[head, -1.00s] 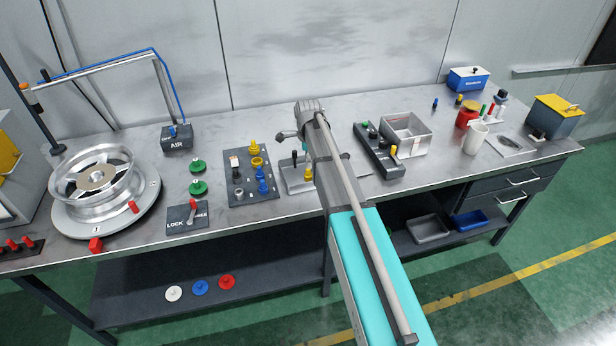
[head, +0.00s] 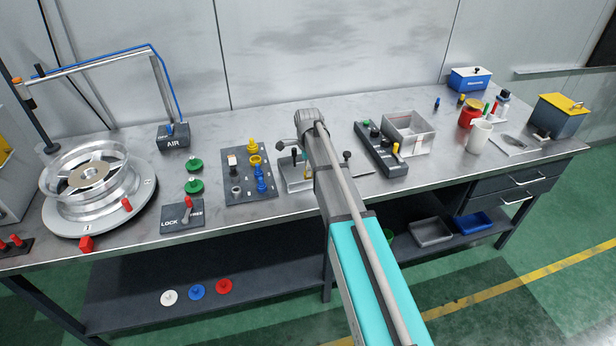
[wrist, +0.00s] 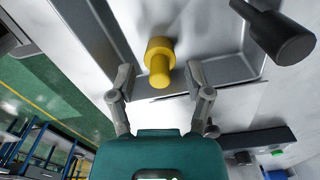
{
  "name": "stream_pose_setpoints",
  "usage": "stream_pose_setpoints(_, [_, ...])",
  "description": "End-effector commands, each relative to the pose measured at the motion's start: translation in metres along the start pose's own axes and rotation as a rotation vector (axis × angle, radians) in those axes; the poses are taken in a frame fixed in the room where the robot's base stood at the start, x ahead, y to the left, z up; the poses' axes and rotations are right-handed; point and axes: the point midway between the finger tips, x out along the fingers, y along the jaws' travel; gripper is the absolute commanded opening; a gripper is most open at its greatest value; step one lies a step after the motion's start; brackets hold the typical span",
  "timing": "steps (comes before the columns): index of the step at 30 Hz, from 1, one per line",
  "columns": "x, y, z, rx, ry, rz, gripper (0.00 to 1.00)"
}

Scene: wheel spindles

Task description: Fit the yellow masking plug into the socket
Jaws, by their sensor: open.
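My gripper (wrist: 158,80) is open, one finger on each side of the plug's near end, with gaps showing. In the head view my arm hides this plug and the fingertips; the metal fixture (head: 297,178) shows beside the arm. A dark board (head: 250,190) to its left carries yellow, blue and grey pieces, including a yellow plug (head: 252,145) and a grey ring (head: 237,190). I cannot tell which opening is the socket.
A black knob (wrist: 278,35) rises close to the right finger in the wrist view. In the head view a dark control box (head: 380,150) and metal bin (head: 410,135) stand right of the arm. The wheel (head: 95,185) is at far left, beyond green knobs (head: 194,187).

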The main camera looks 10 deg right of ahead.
Motion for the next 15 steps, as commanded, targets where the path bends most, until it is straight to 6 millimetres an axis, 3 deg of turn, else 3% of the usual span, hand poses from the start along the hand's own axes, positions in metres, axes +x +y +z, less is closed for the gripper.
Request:
stream_pose_setpoints(14, [-0.0004,0.0001,0.0,0.0,0.0,0.0,0.65])
stream_pose_setpoints(15, [-0.0004,0.0001,0.0,0.0,0.0,0.0,0.59])
